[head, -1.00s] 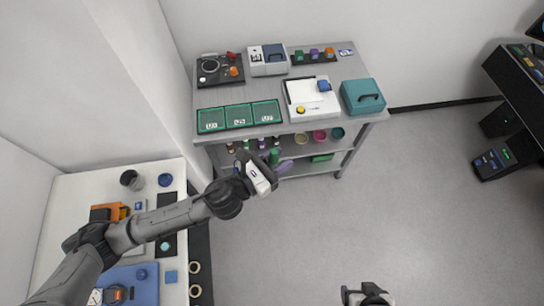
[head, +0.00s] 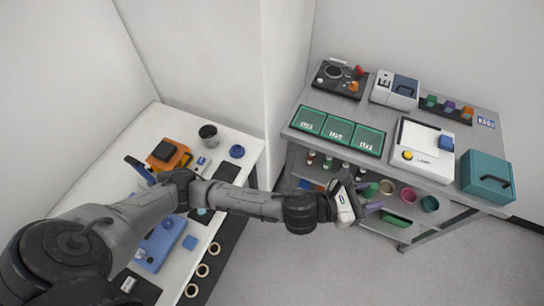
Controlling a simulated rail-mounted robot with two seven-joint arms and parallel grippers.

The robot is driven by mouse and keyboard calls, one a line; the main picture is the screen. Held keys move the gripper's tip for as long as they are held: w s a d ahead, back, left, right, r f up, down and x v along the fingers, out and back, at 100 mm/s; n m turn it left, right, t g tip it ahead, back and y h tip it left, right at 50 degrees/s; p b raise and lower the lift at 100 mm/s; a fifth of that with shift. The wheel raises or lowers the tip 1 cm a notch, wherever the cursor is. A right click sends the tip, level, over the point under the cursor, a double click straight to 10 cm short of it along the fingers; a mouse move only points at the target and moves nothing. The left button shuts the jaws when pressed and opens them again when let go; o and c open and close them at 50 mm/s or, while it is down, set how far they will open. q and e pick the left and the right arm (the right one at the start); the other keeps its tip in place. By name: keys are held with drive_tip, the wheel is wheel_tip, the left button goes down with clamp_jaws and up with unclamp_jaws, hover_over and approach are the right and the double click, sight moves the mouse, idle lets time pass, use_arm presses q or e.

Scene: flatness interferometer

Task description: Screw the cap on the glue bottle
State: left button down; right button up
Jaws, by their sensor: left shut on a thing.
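My left gripper (head: 368,199), with purple fingers, is in front of the lower shelf of the grey cart. It is shut on a small green thing (head: 371,190), partly hidden by the fingers; I cannot tell whether it is a bottle or a cap. Several small bottles (head: 328,162) stand in a row on the lower shelf, to the left of the gripper. They are too small to tell which is the glue bottle. I cannot pick out a separate cap. My right gripper is not in view.
The cart top (head: 388,103) holds green trays (head: 337,129), a white device (head: 424,152) and a teal case (head: 487,177). Cups (head: 408,196) stand on its lower shelf. A white table (head: 112,167) with tools is at left. A wall corner stands between them. The floor at lower right is clear.

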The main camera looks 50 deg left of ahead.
use_arm(q)
drive_tip(key=w+a+f+n+t+y+b, duration=0.2)
drive_tip(key=w+a+f+n+y+b, duration=0.3)
drive_tip(key=a, duration=0.5)
drive_tip(key=w+a+f+n+t+y+b, duration=0.15)
drive_tip(key=w+a+f+y+b, duration=0.35)
drive_tip(key=a, duration=0.5)
drive_tip(key=s+a+f+n+g+y, duration=0.2)
drive_tip(key=a+f+n+y, duration=0.1)
drive_tip(key=a, duration=0.4)
drive_tip(key=s+a+f+n+g+y+b, duration=0.1)
drive_tip(key=s+a+f+n+g+y, duration=0.1)
drive_tip(key=a+y, duration=0.4)
drive_tip(key=s+a+f+n+g+y, duration=0.2)
drive_tip(key=a+f+n+y, duration=0.2)
drive_tip(key=a, duration=0.5)
drive_tip(key=shift+s+a+n+g+b, duration=0.15)
drive_tip(key=shift+s+n+g+b, duration=0.1)
drive_tip(key=shift+n+g+b, duration=0.15)
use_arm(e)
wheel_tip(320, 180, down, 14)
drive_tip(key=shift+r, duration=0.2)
use_arm(q)
drive_tip(key=shift+f, duration=0.1)
drive_tip(key=s+a+f+b, duration=0.2)
drive_tip(key=a+f, duration=0.5)
drive_tip(key=a, duration=0.4)
drive_tip(key=shift+s, duration=0.75)
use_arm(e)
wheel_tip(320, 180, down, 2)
